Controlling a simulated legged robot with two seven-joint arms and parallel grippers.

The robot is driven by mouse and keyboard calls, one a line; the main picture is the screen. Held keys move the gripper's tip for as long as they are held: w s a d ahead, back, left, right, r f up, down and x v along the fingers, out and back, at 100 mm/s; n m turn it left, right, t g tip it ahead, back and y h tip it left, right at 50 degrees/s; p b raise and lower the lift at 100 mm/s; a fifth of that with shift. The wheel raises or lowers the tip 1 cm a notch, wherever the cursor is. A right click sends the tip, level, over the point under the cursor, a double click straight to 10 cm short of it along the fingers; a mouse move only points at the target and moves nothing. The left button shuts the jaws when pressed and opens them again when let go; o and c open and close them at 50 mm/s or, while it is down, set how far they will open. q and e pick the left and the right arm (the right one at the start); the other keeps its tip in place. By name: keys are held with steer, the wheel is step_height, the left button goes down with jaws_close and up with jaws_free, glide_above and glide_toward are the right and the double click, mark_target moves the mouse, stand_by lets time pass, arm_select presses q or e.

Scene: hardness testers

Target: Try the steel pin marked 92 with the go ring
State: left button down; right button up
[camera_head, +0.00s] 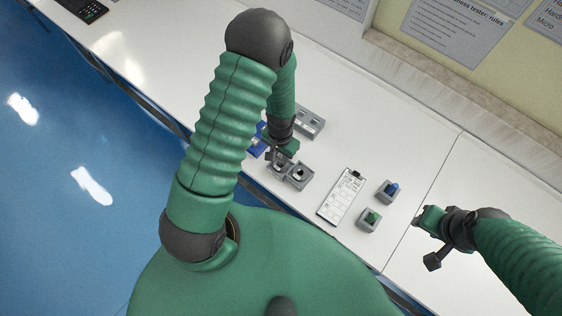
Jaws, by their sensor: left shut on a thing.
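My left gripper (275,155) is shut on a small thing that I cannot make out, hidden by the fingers. It is low over a pair of grey blocks with round fittings on top, a left block (278,166) and a right block (299,175). I cannot tell if it touches them. A grey holder with openings (311,121) stands behind the gripper, and a blue object (256,139) is partly hidden by my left arm. No number 92 is readable on any pin. My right gripper (421,221) hangs at the right, away from these things; its jaws are unclear.
A clipboard with a sheet (341,196) lies right of the blocks. Beside it stand a grey block with a blue top (387,191) and one with a green top (369,219). The white table (420,140) is clear toward the wall. A dark device (86,9) is far left.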

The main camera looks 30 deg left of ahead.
arm_select(q)
steer(key=shift+r+p, duration=1.75)
steer(key=shift+r, duration=0.35)
steer(key=shift+f, duration=0.1)
